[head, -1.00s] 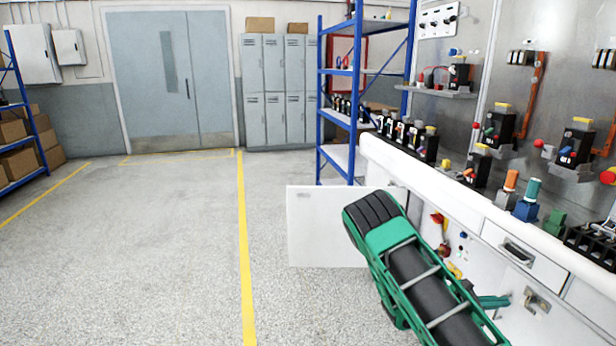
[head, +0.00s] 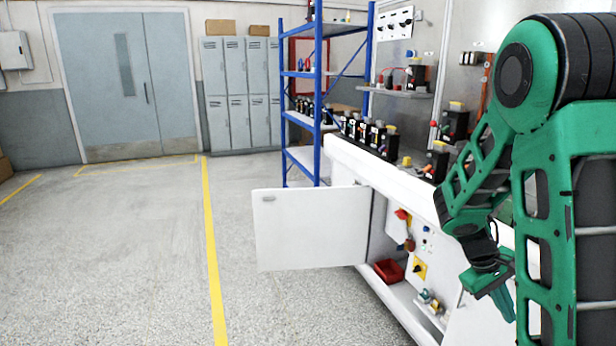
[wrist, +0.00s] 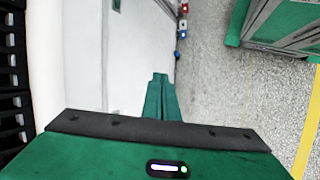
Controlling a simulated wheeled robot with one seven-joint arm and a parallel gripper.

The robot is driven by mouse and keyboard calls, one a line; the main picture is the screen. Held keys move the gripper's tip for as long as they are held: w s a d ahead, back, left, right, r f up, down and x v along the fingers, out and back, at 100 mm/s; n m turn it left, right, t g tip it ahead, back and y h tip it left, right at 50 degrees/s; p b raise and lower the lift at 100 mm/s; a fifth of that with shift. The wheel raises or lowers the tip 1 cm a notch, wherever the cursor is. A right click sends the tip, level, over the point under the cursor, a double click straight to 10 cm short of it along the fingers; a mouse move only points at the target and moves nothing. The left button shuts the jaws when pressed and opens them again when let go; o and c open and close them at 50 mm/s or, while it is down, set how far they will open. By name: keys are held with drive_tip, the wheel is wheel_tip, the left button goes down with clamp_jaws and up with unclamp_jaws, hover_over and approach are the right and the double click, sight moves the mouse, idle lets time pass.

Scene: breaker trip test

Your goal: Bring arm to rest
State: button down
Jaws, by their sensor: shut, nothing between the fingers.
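My gripper (head: 503,293) hangs at the end of my green and black arm, at the lower right of the head view. It points down in front of the white workbench (head: 345,150). In the wrist view my gripper (wrist: 160,80) shows its green fingers together with nothing between them. A pale bench front stands to the left of the fingers there, and speckled floor lies to the right. The fingers look apart from the bench, but the exact gap is hard to tell.
A white cabinet door (head: 312,228) stands open left of the bench. Inside are a red bin (head: 388,271) and switches (head: 420,268). Breakers (head: 370,134) line the benchtop. A blue shelf (head: 318,90) stands behind. Grey floor (head: 120,240) on the left is clear.

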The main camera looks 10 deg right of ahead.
drive_tip(key=s+a+r+m+t+y, duration=0.1)
drive_tip(key=s+a+r+m+y, duration=0.2)
drive_tip(key=s+a+r, duration=0.2)
drive_tip(key=s+a+r+m+t+y, duration=0.1)
drive_tip(key=s+a+r+m+y, duration=0.2)
drive_tip(key=s+a+r, duration=0.2)
drive_tip(key=s+a, duration=0.3)
drive_tip(key=s, duration=0.3)
drive_tip(key=shift+s+a+m+t, duration=0.3)
drive_tip(key=shift+s+m+t, duration=0.1)
drive_tip(key=shift+w, duration=0.15)
drive_tip(key=shift+w+d+f, duration=0.1)
drive_tip(key=shift+w+f, duration=0.05)
drive_tip(key=shift+w, duration=0.35)
drive_tip(key=shift+s, duration=0.15)
